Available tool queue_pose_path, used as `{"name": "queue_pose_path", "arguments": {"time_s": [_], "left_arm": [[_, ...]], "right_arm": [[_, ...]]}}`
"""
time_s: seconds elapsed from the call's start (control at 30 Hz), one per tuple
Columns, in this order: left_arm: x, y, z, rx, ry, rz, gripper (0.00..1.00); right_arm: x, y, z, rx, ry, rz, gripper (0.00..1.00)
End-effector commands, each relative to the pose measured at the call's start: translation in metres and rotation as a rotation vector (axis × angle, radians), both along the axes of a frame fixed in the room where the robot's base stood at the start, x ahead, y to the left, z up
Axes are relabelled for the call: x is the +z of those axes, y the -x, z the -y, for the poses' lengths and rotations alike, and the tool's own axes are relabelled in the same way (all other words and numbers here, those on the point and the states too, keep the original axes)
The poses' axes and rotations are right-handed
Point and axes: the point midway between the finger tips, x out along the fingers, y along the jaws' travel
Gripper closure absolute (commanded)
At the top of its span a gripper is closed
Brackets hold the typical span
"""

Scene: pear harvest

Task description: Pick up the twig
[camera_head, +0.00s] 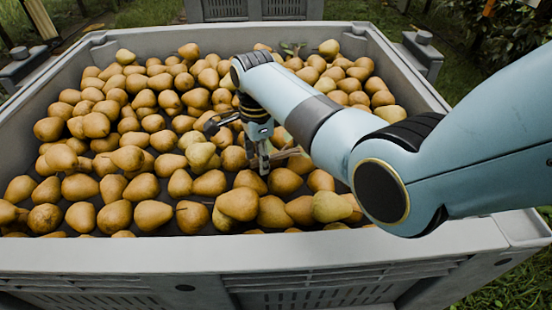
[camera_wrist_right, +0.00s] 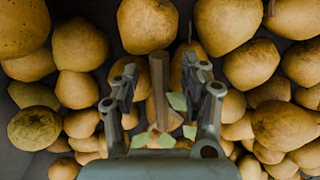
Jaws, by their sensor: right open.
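The twig (camera_wrist_right: 159,90) is a brown stick with pale green leaves at its lower end in the right wrist view. It lies among the pears and runs lengthwise between the fingers of my right gripper (camera_wrist_right: 160,76). The fingers stand apart, one on each side of the twig. In the head view my right gripper (camera_head: 262,164) points down over the pears near the middle of the bin. A short brown piece of the twig (camera_head: 286,154) shows just right of its fingers there. My left gripper is in neither view.
A large grey bin (camera_head: 200,258) full of yellow-brown pears (camera_head: 150,214) surrounds the gripper. Pears lie close on both sides of the fingers. Another grey bin (camera_head: 252,10) stands behind on the grass.

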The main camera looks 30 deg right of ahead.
Motion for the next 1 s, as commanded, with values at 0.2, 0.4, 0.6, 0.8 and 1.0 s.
{"name": "queue_pose_path", "arguments": {"time_s": [0.2,0.4,0.6,0.8,1.0], "left_arm": [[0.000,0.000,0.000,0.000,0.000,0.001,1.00],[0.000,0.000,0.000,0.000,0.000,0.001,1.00],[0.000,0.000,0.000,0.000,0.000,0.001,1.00],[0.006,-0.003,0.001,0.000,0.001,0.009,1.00],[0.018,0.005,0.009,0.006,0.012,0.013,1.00]], "right_arm": [[0.001,0.000,0.000,0.000,0.000,0.000,0.76],[0.001,0.000,0.000,0.000,0.000,0.000,1.00],[0.001,0.000,0.000,0.000,0.000,0.000,1.00],[0.012,-0.001,0.000,0.000,0.000,0.002,1.00],[0.046,-0.002,0.000,0.000,0.000,0.004,1.00]]}}
